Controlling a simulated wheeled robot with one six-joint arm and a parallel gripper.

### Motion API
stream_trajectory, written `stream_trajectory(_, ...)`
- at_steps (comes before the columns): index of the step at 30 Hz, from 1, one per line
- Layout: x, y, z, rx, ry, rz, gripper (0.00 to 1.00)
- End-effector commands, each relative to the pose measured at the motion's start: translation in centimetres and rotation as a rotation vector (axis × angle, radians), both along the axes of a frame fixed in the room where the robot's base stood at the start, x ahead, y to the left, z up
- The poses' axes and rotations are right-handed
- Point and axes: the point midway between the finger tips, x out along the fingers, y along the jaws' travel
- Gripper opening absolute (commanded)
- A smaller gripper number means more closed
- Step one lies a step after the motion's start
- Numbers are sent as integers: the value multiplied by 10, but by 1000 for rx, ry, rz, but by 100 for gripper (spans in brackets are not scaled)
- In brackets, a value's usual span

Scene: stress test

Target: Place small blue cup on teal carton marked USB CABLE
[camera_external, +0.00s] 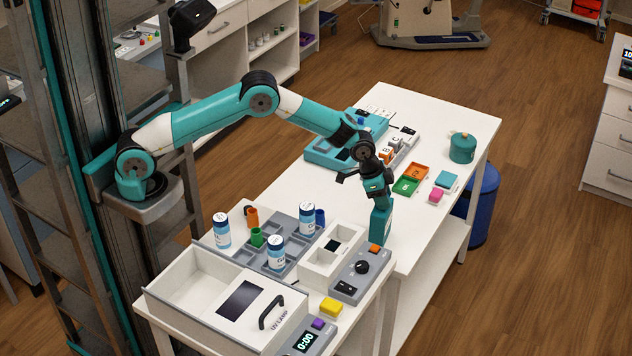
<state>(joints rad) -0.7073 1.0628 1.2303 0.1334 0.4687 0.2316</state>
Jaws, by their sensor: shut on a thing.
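A small blue cup (320,217) stands at the back right of the grey compartment tray, partly hidden by a white bottle. My gripper (380,204) points down over the right side of the table. It is shut on the top of an upright teal carton (380,227). The carton is at the table surface, just behind the grey knob box; I cannot tell whether it touches the table. No marking on it can be read from here. The fingertips are small and partly merge with the carton's colour.
White bottles (277,253), an orange cup (252,217) and a green cup (257,237) crowd the grey tray (246,256). A white box (318,270) and a knob box (352,277) stand near the carton. The table's middle (300,180) is clear.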

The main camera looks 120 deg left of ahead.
Motion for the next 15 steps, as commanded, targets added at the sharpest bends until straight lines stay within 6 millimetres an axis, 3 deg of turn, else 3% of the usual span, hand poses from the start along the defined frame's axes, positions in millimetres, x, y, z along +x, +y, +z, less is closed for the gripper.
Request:
stream_trajectory(1,0,0,-3,0,0,0,15)
stream_trajectory(2,0,0,-3,0,0,0,39)
stream_trajectory(5,0,0,-2,0,0,0,62)
stream_trajectory(15,0,0,2,0,0,0,63)
